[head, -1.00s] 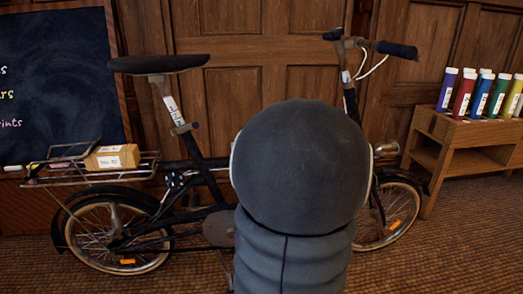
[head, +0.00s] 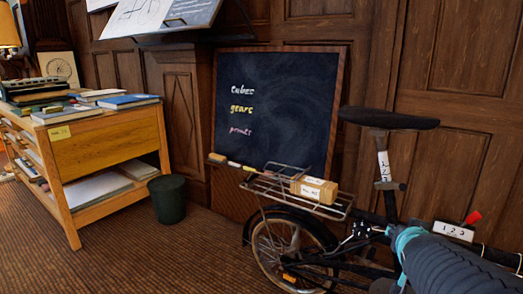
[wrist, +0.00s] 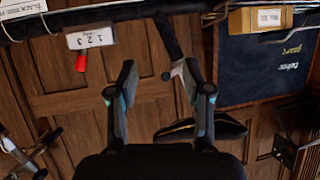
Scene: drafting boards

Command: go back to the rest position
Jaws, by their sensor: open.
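My gripper (wrist: 158,85) shows in the wrist view with its two dark fingers apart and nothing between them. The wrist picture looks upside down, with the bicycle saddle (wrist: 210,130) beyond the fingers and wood panelling behind. In the head view my dark ribbed arm enters at the lower right, in front of the bicycle (head: 290,245); the gripper's fingers cannot be made out there. A cardboard box (head: 314,189) lies on the rear rack; it also shows in the wrist view (wrist: 262,20).
A white 1 2 3 tag (head: 453,231) with a red piece (head: 473,217) is close to my arm. A chalkboard (head: 275,110) leans behind the bicycle. A wooden cabinet (head: 105,140) and dark bin (head: 167,199) stand left. Carpet in front of them is clear.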

